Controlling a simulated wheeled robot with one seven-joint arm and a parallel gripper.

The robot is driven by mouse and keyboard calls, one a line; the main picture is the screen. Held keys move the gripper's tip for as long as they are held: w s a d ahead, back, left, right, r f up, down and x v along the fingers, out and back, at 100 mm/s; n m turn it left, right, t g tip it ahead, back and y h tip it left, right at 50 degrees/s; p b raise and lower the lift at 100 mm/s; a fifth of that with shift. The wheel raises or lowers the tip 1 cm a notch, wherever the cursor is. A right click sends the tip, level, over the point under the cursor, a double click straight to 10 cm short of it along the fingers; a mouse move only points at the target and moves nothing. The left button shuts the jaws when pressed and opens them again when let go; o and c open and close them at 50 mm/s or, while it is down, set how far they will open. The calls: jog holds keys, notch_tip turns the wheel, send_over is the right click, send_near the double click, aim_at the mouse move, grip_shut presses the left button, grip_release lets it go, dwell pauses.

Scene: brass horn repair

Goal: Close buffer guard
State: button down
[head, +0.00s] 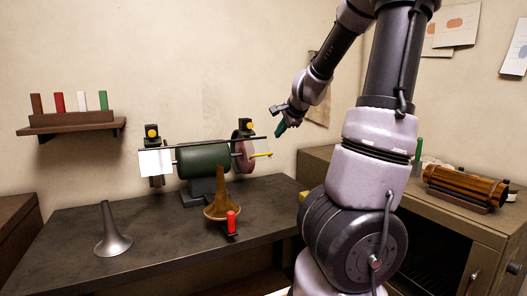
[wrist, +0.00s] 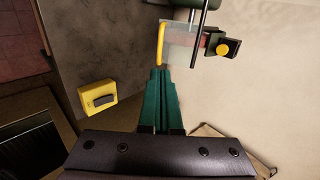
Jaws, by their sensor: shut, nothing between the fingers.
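The bench buffer has a green motor body (head: 205,159) and stands at the back of the dark workbench. Its right guard is a clear pane (head: 261,146) beside the reddish wheel (head: 243,150), with a yellow bar handle (head: 261,155) along its lower edge. In the wrist view the pane (wrist: 182,42) and its yellow handle (wrist: 161,44) lie just beyond my fingertips. My gripper (head: 281,129) is right of and above the handle, apart from it in the head view. Its green fingers (wrist: 160,72) are shut and empty.
A brown horn bell (head: 220,205) and a red-handled tool (head: 231,222) stand before the buffer. A grey bell (head: 112,235) is at left. A yellow switch box (wrist: 97,97) shows in the wrist view. A cabinet (head: 440,225) stands at right, partly behind my arm.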

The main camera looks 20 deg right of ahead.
jog(key=x, duration=1.4)
dwell(0.4)
jog(key=shift+f, duration=0.1)
jog(key=shift+w+f, duration=0.5)
jog(key=shift+f, duration=0.35)
jog(key=shift+w+f, duration=0.5)
jog(key=shift+f, duration=0.35)
jog(key=shift+w+f, duration=0.5)
jog(key=shift+f, duration=0.3)
jog(key=shift+s, duration=0.1)
